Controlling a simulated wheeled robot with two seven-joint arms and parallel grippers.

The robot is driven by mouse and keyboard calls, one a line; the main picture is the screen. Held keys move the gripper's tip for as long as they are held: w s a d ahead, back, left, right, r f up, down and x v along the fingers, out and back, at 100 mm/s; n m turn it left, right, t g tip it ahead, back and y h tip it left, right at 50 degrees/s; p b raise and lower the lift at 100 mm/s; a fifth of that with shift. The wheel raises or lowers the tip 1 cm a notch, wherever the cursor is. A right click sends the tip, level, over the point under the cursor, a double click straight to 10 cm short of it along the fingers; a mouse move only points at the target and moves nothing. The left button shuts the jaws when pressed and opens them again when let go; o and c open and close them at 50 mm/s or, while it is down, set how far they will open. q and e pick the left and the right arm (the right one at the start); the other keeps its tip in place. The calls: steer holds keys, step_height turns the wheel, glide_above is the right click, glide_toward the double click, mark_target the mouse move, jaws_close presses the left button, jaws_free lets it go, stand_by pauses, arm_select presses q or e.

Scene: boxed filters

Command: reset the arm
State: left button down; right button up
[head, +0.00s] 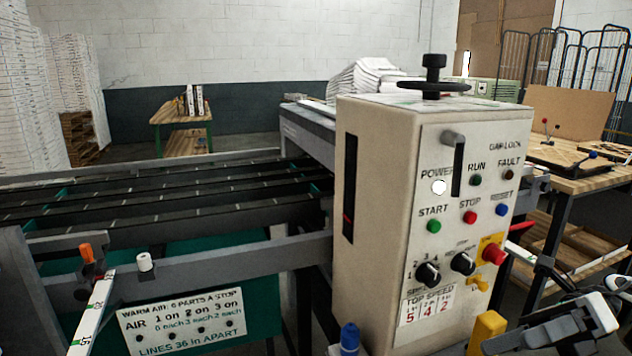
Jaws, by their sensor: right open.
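My right gripper (545,332) is at the lower right corner, in front of the machine's control box and below its red knob. It is open, and nothing shows between its fingers. My left gripper is not in view. The beige control box (385,200) stands upright in the middle, with a lit white power lamp (439,187), a green start button (434,226), a red stop button (470,217) and a blue reset button (502,210). Two black dials (428,274) sit lower on its face.
A belt conveyor (180,210) runs left from the control box. A wooden workbench (575,183) stands at the right, near wire cages (570,60). White stacks (70,80) line the left wall. A yellow block (487,328) is close to my right gripper.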

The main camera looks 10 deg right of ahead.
steer(key=w+d+r+m+t+h, duration=0.4)
steer(key=w+d+m+t, duration=0.2)
steer(key=w+m+t, duration=0.4)
steer(key=w+d+r+m+t+h, duration=0.3)
steer(key=w+d+m+t+h, duration=0.15)
steer(key=w+m+t, duration=0.6)
steer(key=d+f+m+g+h, duration=0.1)
steer(key=d+f+m+h, duration=0.3)
steer(key=d+m+h, duration=0.4)
steer(key=d+f+m+g+h, duration=0.1)
steer(key=d+f+m+h, duration=0.2)
steer(key=d+m+h, duration=0.5)
steer(key=s+a+f+m+g+y, duration=0.1)
steer(key=s+a+f+g+y, duration=0.15)
steer(key=s+a+f, duration=0.65)
steer(key=s+a+f+m+g+y, duration=0.15)
steer(key=a+f+y, duration=0.25)
steer(key=a+f, duration=1.05)
steer(key=s+a+f+m+g+y, duration=0.1)
steer(key=s+a+f, duration=0.3)
steer(key=s+a, duration=0.4)
steer(key=s+a+f+m+g+y, duration=0.1)
steer(key=s+a+f+m+y, duration=0.1)
steer(key=s+a, duration=0.7)
steer(key=shift+s+a+f, duration=0.15)
steer(key=shift+s+f, duration=0.1)
steer(key=shift+f, duration=0.6)
